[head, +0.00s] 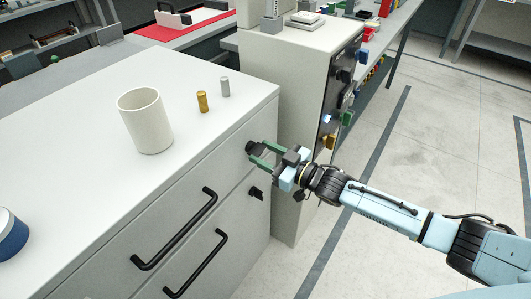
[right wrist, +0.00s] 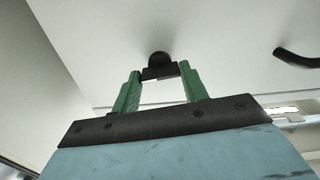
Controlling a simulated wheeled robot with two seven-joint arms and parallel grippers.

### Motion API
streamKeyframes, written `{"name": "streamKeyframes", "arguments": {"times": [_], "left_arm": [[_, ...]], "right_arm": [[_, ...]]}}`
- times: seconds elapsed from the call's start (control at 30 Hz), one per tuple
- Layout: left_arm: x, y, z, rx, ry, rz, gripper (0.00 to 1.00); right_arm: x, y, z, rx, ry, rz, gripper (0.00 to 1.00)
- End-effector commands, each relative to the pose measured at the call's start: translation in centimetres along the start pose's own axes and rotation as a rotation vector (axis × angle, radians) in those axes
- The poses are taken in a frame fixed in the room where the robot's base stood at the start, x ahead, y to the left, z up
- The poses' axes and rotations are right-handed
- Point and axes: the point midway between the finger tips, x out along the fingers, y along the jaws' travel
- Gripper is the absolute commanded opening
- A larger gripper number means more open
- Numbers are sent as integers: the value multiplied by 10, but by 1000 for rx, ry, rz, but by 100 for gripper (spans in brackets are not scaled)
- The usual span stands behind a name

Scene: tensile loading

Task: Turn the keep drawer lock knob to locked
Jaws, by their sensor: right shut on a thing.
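My right gripper (head: 257,156) has its green fingers at a black lock knob (head: 250,147) on the upper drawer front of the white cabinet (head: 262,112). In the right wrist view, the fingers (right wrist: 160,80) stand on either side of the knob's dark bar (right wrist: 160,72) and are shut on it. The knob's round base (right wrist: 158,58) shows against the white front. A second black knob (head: 256,192) sits lower, on the drawer below, untouched. The knob's exact turn angle is hard to tell in the head view. My left gripper is not in view.
Black bar handles mark the upper drawer (head: 175,230) and lower drawer (head: 196,264). On the cabinet top stand a white cup (head: 145,122), a brass cylinder (head: 202,101) and a grey cylinder (head: 225,87). A tall machine (head: 290,110) stands close beyond the cabinet. Floor at right is open.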

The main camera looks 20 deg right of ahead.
Motion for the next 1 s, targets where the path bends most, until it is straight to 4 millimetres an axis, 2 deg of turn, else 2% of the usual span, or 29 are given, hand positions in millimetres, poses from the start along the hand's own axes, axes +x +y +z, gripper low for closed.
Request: {"name": "streamKeyframes", "arguments": {"times": [0.4,1.0], "left_arm": [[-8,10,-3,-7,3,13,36],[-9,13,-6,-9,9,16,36]], "right_arm": [[0,0,-1,-365,1,1,21],[0,0,0,-937,3,1,21]]}}
